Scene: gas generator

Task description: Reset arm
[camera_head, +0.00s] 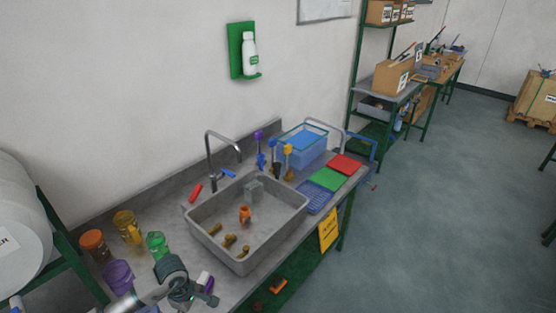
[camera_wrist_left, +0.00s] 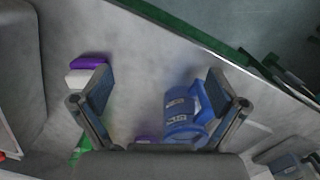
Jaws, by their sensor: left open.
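My left gripper (camera_head: 188,290) is low in the head view, over the near end of the grey workbench (camera_head: 262,280). In the left wrist view my left gripper (camera_wrist_left: 158,80) has its two fingers wide apart, with nothing held between them. A blue round container with pale labels (camera_wrist_left: 182,112) shows by the right-hand finger; whether it touches cannot be told. A purple and white item (camera_wrist_left: 86,70) lies by the left-hand finger, and a purple and white item (camera_head: 206,281) also shows beside the gripper in the head view. My right gripper is not in view.
A grey sink (camera_head: 275,217) with a tap (camera_head: 209,150) holds an orange item and several brown pieces. Open floor (camera_head: 440,200) lies right of the bench.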

